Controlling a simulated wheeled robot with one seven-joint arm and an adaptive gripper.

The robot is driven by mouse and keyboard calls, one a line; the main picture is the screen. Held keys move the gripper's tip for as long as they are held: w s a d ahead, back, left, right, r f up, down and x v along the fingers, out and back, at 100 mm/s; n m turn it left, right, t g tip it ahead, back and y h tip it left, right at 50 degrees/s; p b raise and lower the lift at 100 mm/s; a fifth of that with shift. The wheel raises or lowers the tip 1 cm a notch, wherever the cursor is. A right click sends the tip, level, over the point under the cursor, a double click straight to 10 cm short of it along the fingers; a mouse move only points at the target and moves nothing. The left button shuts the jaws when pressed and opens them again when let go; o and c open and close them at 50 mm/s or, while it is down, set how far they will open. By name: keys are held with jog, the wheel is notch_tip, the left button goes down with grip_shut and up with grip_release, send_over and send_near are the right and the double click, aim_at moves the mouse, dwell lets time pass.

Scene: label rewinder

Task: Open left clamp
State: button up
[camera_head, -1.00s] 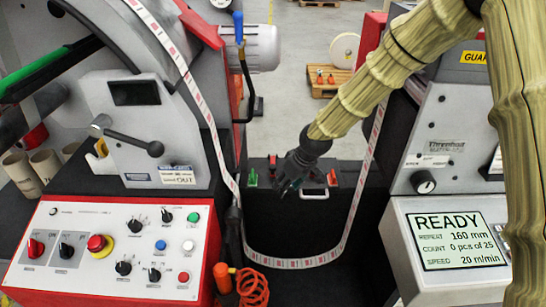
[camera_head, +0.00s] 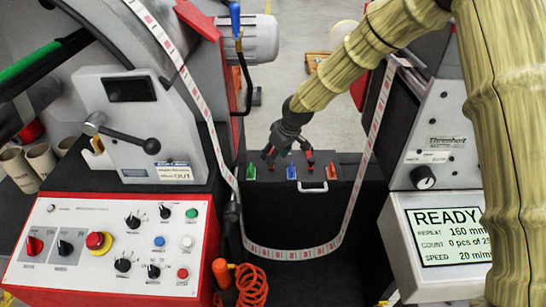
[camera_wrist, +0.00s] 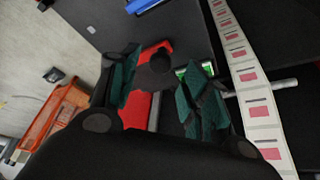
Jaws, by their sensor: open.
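My gripper (camera_head: 290,155) is open and empty, pointing down just above the dark block (camera_head: 262,196) between the two machines. On the block is a row of small coloured pieces: a green one (camera_head: 251,171) at the left, a blue one (camera_head: 291,172) in the middle, a red one (camera_head: 332,171) at the right. Which of them is the left clamp is not marked. In the wrist view the teal-padded fingers (camera_wrist: 163,88) stand apart, with a red part (camera_wrist: 138,108) and a dark round knob (camera_wrist: 157,66) seen between them. Contact cannot be told.
A white label web (camera_head: 290,251) loops down in front of the block. The grey lever unit (camera_head: 190,130) and button panel (camera_head: 110,250) stand left. The READY display (camera_head: 440,237) is right. An orange coiled hose (camera_head: 252,285) lies in front.

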jog(key=shift+x, duration=1.45)
grip_shut()
